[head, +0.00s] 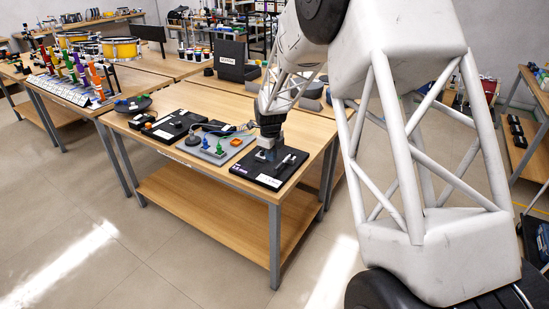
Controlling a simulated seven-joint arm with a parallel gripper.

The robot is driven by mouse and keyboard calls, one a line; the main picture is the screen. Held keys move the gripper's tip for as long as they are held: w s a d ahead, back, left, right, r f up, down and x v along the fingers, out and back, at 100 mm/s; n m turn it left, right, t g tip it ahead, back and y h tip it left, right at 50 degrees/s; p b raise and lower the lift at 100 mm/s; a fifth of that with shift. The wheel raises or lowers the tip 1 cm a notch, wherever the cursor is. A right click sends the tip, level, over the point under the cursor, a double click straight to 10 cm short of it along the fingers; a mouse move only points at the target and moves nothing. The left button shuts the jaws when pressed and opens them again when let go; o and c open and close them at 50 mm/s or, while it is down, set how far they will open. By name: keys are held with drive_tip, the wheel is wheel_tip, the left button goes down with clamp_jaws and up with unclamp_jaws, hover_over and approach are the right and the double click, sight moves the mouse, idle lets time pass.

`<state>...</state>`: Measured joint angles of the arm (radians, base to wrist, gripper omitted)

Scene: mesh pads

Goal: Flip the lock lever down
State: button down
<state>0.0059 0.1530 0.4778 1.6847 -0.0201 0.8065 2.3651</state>
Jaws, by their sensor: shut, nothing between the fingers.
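A black board (270,181) lies at the near right corner of the wooden table. A small grey fixture and a pale lever-like piece (288,159) sit on it. I cannot tell for sure which part is the lock lever, or whether it is up or down. My gripper (266,155) points down over the board, right at the grey fixture. It is shut and appears to hold nothing. The fingertips are small, and I cannot tell whether they touch the fixture. My gripper hides part of the board behind it.
A grey board (220,150) with green, blue and orange pieces lies just left of the black board. Another black board (172,126) and a dark round plate (132,105) lie farther left. A black case (231,62) stands behind. The table's front edge is close to the black board.

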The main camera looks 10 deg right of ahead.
drive_tip(key=shift+s+a+r, duration=1.65)
drive_tip(key=shift+s+a, duration=0.1)
drive_tip(key=s+d+r+n+t, duration=0.1)
drive_tip(key=s+r+n, duration=0.65)
drive_tip(key=s, duration=0.35)
drive_tip(key=s+d+r+n, duration=0.1)
drive_tip(key=s+r+n, duration=0.6)
drive_tip(key=s, duration=0.4)
drive_tip(key=s+d+r+n+t, duration=0.1)
drive_tip(key=s+r+n, duration=0.1)
drive_tip(key=s+n, duration=1)
drive_tip(key=s, duration=1.1)
drive_tip(key=shift+s+r, duration=0.15)
drive_tip(key=shift+s, duration=0.15)
drive_tip(key=shift+d, duration=0.1)
